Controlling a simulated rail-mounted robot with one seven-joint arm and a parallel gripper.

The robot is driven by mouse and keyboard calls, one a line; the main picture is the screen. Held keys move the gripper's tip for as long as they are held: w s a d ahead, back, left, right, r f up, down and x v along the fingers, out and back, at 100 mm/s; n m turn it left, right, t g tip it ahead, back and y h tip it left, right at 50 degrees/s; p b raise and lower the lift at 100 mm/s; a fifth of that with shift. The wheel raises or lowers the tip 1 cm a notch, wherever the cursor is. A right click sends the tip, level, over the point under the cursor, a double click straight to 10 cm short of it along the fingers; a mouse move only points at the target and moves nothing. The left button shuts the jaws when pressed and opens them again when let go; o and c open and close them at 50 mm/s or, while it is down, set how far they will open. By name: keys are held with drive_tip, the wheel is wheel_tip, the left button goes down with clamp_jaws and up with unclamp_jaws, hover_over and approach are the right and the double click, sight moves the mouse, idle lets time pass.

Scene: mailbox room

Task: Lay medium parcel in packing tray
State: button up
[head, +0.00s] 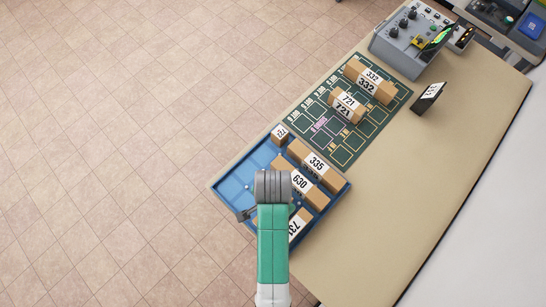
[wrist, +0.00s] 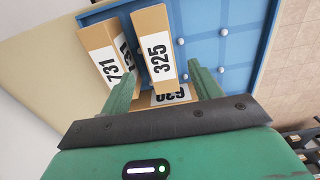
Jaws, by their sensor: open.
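The blue packing tray (head: 236,185) lies at the table's lower left edge in the head view, and its blue floor (wrist: 226,30) shows in the wrist view. It holds cardboard parcels labelled 335 (head: 317,162), 630 (head: 301,182) and 731 (head: 296,226). In the wrist view, a parcel labelled 325 (wrist: 158,45) lies beside parcel 731 (wrist: 106,52), with parcel 630 (wrist: 170,97) at its near end. My gripper (wrist: 161,85) is open, its green fingers on either side of parcel 325's near end. My arm hides parcel 325 in the head view. No label says which parcel is medium.
A green mat (head: 341,152) holds parcels 332 (head: 369,82) and 721 (head: 346,105). A small box (head: 280,133) stands at the tray's upper corner. A black labelled block (head: 428,97) and a grey control box (head: 407,43) stand beyond. The table's right side is clear.

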drive_tip(key=shift+r, duration=1.7)
drive_tip(key=w+r+n+t, duration=0.2)
drive_tip(key=w+r+t, duration=0.3)
drive_tip(key=r, duration=0.6)
drive_tip(key=w+r+n+t, duration=0.1)
drive_tip(key=w+r+t, duration=0.4)
drive_tip(key=r, duration=0.6)
drive_tip(key=w+r+n+t, duration=0.2)
drive_tip(key=w+r+t, duration=0.1)
drive_tip(key=w+r, duration=0.55)
drive_tip(key=s+r+n+t, duration=0.1)
drive_tip(key=s+r+t, duration=0.3)
drive_tip(key=r, duration=0.7)
drive_tip(key=s+r+n+t, duration=0.1)
drive_tip(key=s+r+t, duration=0.3)
drive_tip(key=r, duration=0.7)
drive_tip(key=s+r+n+t, duration=0.2)
drive_tip(key=s+r+t, duration=0.2)
drive_tip(key=r, duration=0.7)
drive_tip(key=shift+s+r, duration=0.35)
drive_tip(key=shift+s, duration=0.45)
wheel_tip(320, 180, up, 11)
drive_tip(key=p, duration=1.1)
drive_tip(key=shift+a, duration=0.15)
